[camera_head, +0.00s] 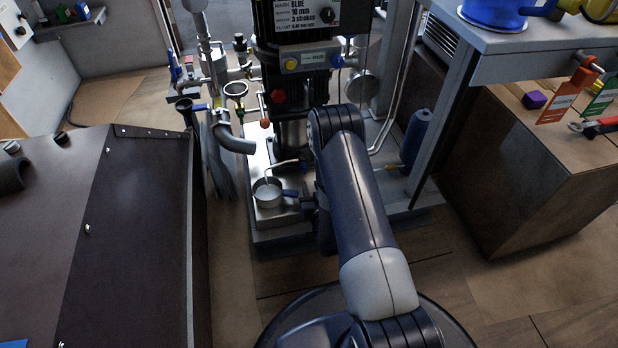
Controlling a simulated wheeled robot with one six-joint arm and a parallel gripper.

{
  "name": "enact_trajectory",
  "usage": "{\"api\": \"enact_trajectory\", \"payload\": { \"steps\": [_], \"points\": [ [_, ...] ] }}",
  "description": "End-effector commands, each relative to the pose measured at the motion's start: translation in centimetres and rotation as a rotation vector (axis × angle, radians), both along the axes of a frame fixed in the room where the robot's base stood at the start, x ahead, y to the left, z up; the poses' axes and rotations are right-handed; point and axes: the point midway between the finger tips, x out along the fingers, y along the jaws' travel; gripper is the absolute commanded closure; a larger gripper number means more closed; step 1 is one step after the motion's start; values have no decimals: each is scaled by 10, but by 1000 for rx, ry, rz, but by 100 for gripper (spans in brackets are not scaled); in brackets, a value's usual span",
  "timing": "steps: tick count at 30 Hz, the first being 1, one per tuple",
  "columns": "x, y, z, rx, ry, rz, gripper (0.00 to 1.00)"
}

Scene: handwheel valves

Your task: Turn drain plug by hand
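The pump unit (291,90) stands on a pale metal base. A small metal cup (267,194) sits on the base, low in front of the pump. A thin bent drain pipe (284,163) runs above the cup and has a dark blue part at its right end. I cannot tell for sure which small part is the drain plug. My gripper (294,194) is low beside the right rim of the cup, below the pipe. It is small and dark here, and my arm hides part of it. Whether its fingers are apart or together cannot be made out.
A dark cabinet (130,230) fills the left. A workbench (560,40) with tools and tags stands at the right, with a box-like block (545,170) below it. A gauge (236,89) and pipes rise left of the pump. Floor (520,300) is clear at lower right.

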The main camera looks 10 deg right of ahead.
Motion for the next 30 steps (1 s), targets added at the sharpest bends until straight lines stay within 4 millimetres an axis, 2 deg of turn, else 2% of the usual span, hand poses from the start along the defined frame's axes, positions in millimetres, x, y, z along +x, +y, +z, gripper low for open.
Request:
{"api": "enact_trajectory", "payload": {
  "steps": [18,30],
  "points": [
    [71,2,-10,0,1,0,72],
    [73,2,-10,0,2,0,72]
  ]
}}
